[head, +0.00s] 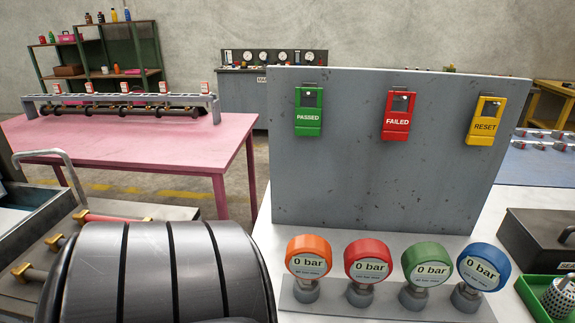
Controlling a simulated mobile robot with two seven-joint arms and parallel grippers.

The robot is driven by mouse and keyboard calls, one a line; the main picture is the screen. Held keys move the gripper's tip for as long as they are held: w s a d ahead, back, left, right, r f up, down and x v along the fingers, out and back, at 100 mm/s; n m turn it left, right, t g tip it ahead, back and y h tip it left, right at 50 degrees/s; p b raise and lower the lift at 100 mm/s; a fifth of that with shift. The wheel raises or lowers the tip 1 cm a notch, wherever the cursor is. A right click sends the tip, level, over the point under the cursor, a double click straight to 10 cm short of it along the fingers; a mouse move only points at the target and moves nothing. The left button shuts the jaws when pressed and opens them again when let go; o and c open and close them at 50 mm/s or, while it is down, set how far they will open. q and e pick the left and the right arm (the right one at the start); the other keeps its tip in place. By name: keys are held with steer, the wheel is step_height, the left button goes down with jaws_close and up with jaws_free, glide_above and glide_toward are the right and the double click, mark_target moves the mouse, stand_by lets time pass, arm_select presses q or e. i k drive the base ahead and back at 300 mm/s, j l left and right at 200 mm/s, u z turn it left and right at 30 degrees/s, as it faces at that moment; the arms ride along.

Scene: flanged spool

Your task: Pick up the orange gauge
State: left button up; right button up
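The orange gauge (309,257) has a round face reading "0 bar". It stands upright on a grey base at the left end of a row of gauges. The red gauge (368,260) stands just to its right, apart from it. The green gauge (428,265) and the blue gauge (483,267) stand further right in the same row. All of them sit on a grey strip (385,312) on the white bench. Neither of my grippers shows in the head view, and nothing touches the orange gauge.
A grey upright panel (390,190) with green, red and yellow tags stands behind the gauges. A green tray (537,300) and dark box (535,240) are at right. A large dark grooved cylinder, possibly mine, fills the lower left. A pink table (150,150) stands behind it.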

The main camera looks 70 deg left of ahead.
mark_target(308, 258)
steer(key=u, duration=2)
steer(key=l+u, duration=0.2)
steer(key=l, duration=0.45)
